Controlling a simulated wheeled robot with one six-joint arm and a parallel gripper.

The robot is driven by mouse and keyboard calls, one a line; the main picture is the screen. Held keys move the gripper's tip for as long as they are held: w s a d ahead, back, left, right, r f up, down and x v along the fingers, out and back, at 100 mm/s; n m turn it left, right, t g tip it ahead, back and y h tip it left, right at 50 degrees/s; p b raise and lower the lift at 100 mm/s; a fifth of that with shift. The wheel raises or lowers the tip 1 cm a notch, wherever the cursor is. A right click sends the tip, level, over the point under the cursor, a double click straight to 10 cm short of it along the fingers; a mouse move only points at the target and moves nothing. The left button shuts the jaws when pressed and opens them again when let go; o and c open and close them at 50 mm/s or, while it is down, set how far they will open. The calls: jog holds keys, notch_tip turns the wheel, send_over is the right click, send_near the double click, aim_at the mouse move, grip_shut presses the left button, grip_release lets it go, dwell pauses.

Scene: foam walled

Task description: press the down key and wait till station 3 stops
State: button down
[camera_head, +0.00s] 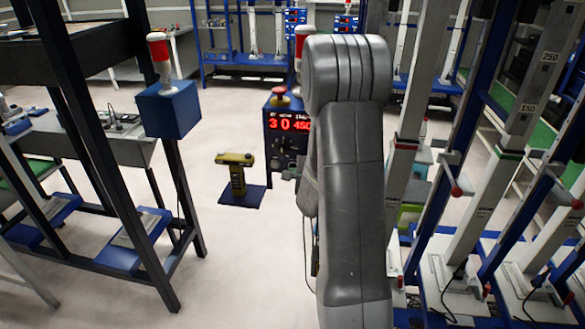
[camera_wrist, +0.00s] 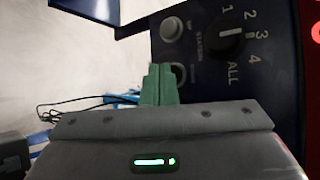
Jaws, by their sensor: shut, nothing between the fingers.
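The dark blue control box (camera_head: 272,125) stands beyond my arm in the head view, with a red lit display (camera_head: 288,124) that seems to read 3, 0 and 450. In the wrist view its panel (camera_wrist: 205,75) has a black selector knob (camera_wrist: 230,42) marked 1 to 4 and ALL, its white mark by 3. One round key (camera_wrist: 171,29) shows clear. A second round key (camera_wrist: 181,70) is partly hidden behind my green fingertips. The key labels are too blurred to read surely. My gripper (camera_wrist: 159,70) is shut and empty, its tips at or just before the second key; contact cannot be told.
A red mushroom button (camera_head: 279,94) tops the box. A yellow device on a post (camera_head: 236,175) stands left of it. Several grey columns on blue bases (camera_head: 450,275) stand at right; which is station 3 is unclear. A dark frame with a blue box (camera_head: 168,109) is at left.

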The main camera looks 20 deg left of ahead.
jog(key=shift+w+a, duration=0.1)
jog(key=shift+w, duration=0.3)
dwell(0.3)
jog(key=shift+s, duration=0.15)
jog(key=shift+s+d, duration=0.2)
jog(key=shift+s, duration=0.55)
jog(key=shift+s+d+b, duration=0.1)
jog(key=shift+s+d, duration=0.1)
jog(key=shift+s, duration=0.6)
jog(key=shift+s+d+b, duration=0.15)
jog(key=shift+s+d, duration=0.05)
jog(key=shift+s, duration=0.65)
jog(key=shift+s+d+b, duration=0.1)
jog(key=shift+s+d, duration=0.1)
jog(key=shift+s, duration=0.6)
jog(key=shift+w, duration=0.15)
jog(key=w+b, duration=0.1)
jog(key=b, duration=0.1)
jog(key=shift+w+a+f+b, duration=0.15)
jog(key=shift+a+f+b, duration=0.05)
jog(key=shift+b, duration=0.15)
